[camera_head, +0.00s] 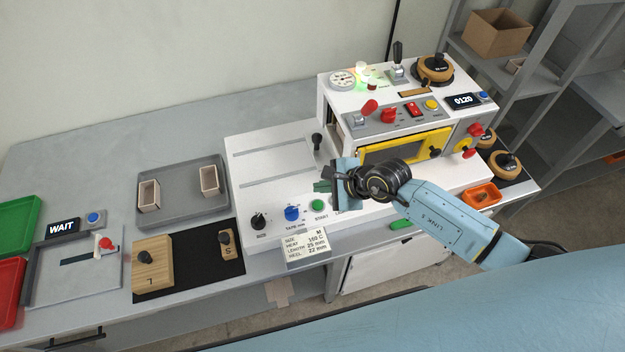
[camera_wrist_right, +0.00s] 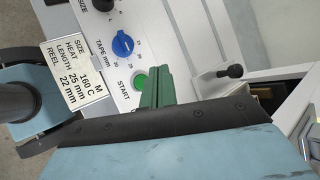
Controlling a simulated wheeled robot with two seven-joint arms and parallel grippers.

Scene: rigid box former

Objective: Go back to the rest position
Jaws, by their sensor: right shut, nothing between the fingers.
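My right gripper (camera_head: 322,186) is over the front panel of the white machine (camera_head: 262,160), close to the green START button (camera_head: 318,205). Its green fingers (camera_wrist_right: 157,87) are shut with nothing between them. In the right wrist view the START button (camera_wrist_right: 139,82) lies just left of the fingers; I cannot tell whether they touch it. The blue tape knob (camera_head: 292,213) and the printed card (camera_head: 305,245) are nearby. My blue right arm reaches in from the lower right. My left gripper is not in view.
The taller machine section (camera_head: 345,115) with its yellow-framed window stands behind my arm. A grey tray (camera_head: 185,215) with two small open boxes is at left. Wooden blocks (camera_head: 150,275) lie on a black mat. An orange bin (camera_head: 482,195) stands at right.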

